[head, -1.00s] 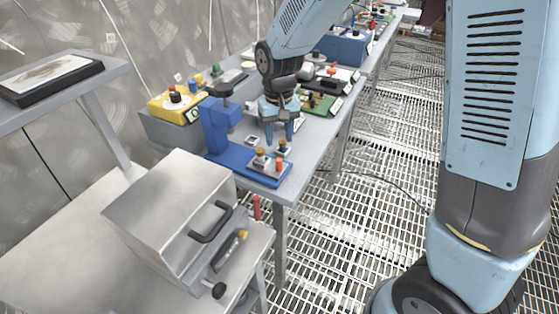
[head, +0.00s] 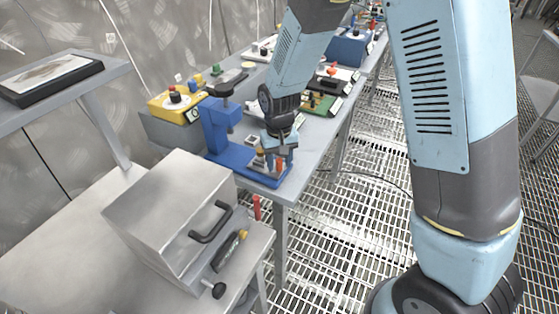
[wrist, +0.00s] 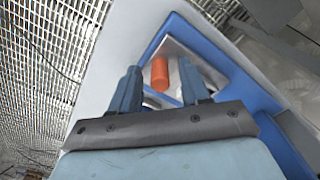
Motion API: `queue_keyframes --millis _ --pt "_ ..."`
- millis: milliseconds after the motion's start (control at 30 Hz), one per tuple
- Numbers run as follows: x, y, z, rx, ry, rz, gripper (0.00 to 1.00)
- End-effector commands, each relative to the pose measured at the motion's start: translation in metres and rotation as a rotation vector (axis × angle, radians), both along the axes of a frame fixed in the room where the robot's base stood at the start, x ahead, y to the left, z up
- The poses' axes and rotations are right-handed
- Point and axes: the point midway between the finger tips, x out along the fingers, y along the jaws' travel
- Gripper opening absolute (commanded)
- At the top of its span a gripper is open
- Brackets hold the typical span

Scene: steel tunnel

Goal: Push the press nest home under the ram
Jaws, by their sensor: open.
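The blue press (head: 222,128) stands on the grey bench, its column at the left and its flat base (head: 262,178) reaching toward the bench's front corner. The press nest seems to be the pale metal piece with an orange peg (head: 281,164) at the outer end of that base, clear of the ram (head: 228,88). My gripper (head: 279,157) points down over this end and hides part of the nest. In the wrist view, the orange peg (wrist: 160,74) shows between the open fingers of my gripper (wrist: 160,90). I cannot tell whether a finger touches it.
A steel box with a black handle (head: 170,205) stands on the lower table in front. A yellow box (head: 175,104) sits beside the press. A green board (head: 318,103) and other devices line the bench behind my gripper. Grated floor lies right of the bench.

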Motion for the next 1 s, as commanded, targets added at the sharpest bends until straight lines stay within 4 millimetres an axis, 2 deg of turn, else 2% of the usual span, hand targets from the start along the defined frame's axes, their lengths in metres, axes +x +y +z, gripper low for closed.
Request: queue_keyframes --millis 67,500,1000 --pt "0.0000 0.0000 0.0001 0.000 0.000 0.000 0.42" --pt "0.0001 -0.0001 0.0003 0.000 0.000 0.000 0.00" --pt "0.0025 -0.0005 0.0004 0.000 0.000 -0.005 0.00"
